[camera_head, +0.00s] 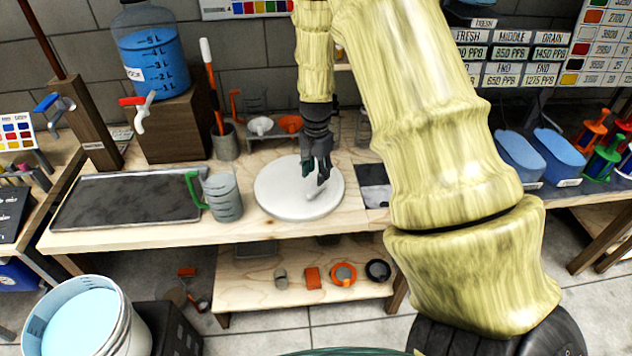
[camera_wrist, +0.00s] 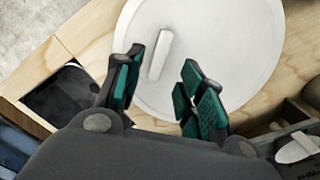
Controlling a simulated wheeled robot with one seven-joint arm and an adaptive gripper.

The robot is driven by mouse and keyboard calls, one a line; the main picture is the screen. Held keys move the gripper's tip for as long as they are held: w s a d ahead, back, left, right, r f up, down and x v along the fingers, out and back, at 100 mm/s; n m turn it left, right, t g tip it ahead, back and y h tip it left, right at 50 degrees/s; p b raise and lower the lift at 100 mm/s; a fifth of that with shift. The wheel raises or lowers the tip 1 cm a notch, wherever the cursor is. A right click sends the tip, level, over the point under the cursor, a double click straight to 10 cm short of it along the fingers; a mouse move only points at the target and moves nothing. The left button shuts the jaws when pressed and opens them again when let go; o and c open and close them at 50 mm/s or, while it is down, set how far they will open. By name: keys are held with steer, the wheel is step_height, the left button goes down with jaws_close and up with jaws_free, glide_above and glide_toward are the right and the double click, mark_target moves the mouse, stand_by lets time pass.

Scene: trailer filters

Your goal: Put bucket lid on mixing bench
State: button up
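The bucket lid (camera_head: 272,195) is a round white disc with a raised bar handle (camera_head: 316,190). It lies flat on the wooden mixing bench (camera_head: 120,237), between the mug and a dark square inset. My gripper (camera_head: 318,180) is above the lid, near its handle. In the wrist view my gripper (camera_wrist: 160,95) is open, with its teal finger pads spread apart. The lid (camera_wrist: 240,50) lies beyond the fingers, and its handle (camera_wrist: 160,55) shows between and past the fingertips, apparently not gripped.
A grey mug with a green handle (camera_head: 224,198) stands close left of the lid. A dark tray (camera_head: 130,200) lies farther left. Funnels (camera_head: 262,127) stand behind. An open white bucket (camera_head: 85,318) of pale blue liquid is at the lower left. Blue containers (camera_head: 558,153) are at right.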

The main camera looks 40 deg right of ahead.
step_height(320, 180, up, 6)
steer(key=shift+b, duration=0.45)
